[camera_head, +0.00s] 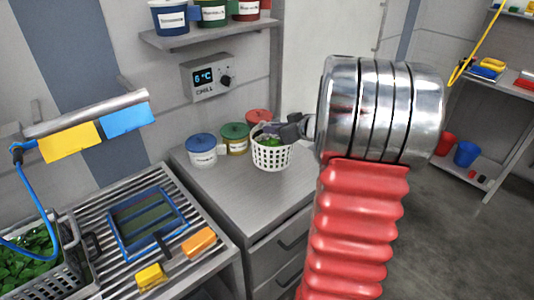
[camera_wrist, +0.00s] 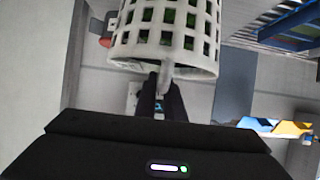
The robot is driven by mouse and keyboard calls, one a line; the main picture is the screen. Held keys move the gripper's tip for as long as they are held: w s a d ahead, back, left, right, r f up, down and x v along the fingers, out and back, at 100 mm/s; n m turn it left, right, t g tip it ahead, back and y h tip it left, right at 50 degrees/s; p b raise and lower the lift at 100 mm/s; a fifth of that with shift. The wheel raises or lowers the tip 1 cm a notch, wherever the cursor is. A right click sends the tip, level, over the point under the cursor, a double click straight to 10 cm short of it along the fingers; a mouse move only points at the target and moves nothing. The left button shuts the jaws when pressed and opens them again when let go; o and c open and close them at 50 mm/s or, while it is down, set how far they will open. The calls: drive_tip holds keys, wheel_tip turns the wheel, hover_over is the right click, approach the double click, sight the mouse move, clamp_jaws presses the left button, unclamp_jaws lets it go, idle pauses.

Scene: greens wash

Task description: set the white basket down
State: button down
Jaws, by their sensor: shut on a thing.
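The white basket (camera_head: 272,156) has slotted walls and green leaves inside. In the head view it is over the grey counter (camera_head: 235,185), in front of several lidded tubs. I cannot tell whether its base touches the counter. My gripper (camera_head: 294,130) reaches in from the right and is shut on the basket at its rim side. In the wrist view the basket (camera_wrist: 165,35) fills the top, and my gripper's fingers (camera_wrist: 160,95) close on a white tab or handle at its near side.
Tubs with blue (camera_head: 202,149), green (camera_head: 236,137) and red (camera_head: 258,118) lids stand close behind the basket. A slatted drainer (camera_head: 195,215) with a blue-framed screen (camera_head: 147,219) and a crate of greens (camera_head: 90,257) lies left. The counter's front right is clear.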

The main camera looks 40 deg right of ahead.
sight(273, 139)
drive_tip(key=shift+f, duration=2.1)
drive_tip(key=shift+f, duration=1.9)
drive_tip(key=c, duration=1.8)
unclamp_jaws()
drive_tip(key=shift+c, duration=0.2)
